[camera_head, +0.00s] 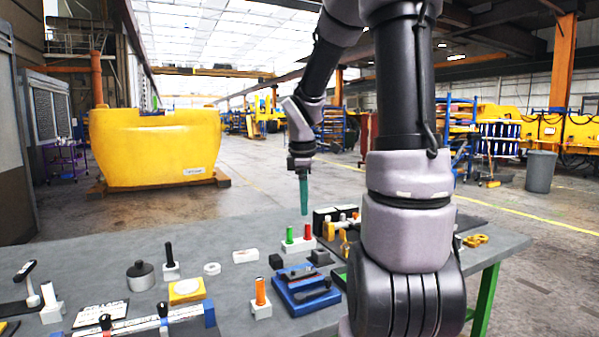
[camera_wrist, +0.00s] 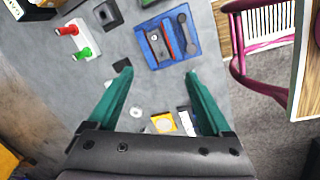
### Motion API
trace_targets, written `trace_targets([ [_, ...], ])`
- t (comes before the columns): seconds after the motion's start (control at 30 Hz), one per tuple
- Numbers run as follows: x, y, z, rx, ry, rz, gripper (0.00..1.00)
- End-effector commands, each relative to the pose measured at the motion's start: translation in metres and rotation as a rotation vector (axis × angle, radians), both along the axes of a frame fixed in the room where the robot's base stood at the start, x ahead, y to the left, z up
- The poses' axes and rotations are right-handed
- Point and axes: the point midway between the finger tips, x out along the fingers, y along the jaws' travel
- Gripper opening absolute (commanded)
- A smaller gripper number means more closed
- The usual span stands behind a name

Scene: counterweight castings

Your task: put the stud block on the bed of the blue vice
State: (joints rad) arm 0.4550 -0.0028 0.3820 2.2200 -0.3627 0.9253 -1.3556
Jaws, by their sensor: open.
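The blue vice (camera_head: 305,295) lies on the grey table, front centre in the head view. In the wrist view the vice (camera_wrist: 182,57) lies beyond my fingertips, with a dark bar across its bed. A low dark block with a raised middle (camera_head: 320,257) sits just behind the vice and looks like the stud block, though I cannot be sure. It shows in the wrist view (camera_wrist: 108,13) at upper left, apart from the vice. My gripper (camera_head: 303,212) hangs above the table, pointing down. Its green fingers (camera_wrist: 160,74) are spread, with nothing between them.
A white block with green and red pegs (camera_head: 299,246) stands behind the vice. A small black block (camera_head: 276,262) is left of the dark block. An orange-pegged block (camera_head: 261,308) stands left of the vice. My arm hides part of the table's right. Bare tabletop shows at back left.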

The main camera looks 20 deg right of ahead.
Motion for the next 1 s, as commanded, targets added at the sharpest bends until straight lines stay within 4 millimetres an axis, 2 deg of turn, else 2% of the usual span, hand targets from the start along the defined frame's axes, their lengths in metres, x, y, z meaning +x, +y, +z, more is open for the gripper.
trace_targets([
  [0.03, -0.014, 0.011, 0.02, 0.013, -0.063, -0.125, 0.83],
  [0.2, -0.06, 0.042, 0.069, 0.172, -0.245, -0.59, 0.83],
  [0.33, -0.097, 0.063, 0.097, 0.375, -0.337, -0.914, 0.83],
  [0.5, -0.134, 0.079, 0.118, 0.628, -0.357, -1.215, 0.83],
  [0.7, -0.15, 0.086, 0.125, 0.758, -0.333, -1.357, 0.83],
  [1.0, -0.15, 0.086, 0.125, 0.762, -0.331, -1.365, 0.83],
])
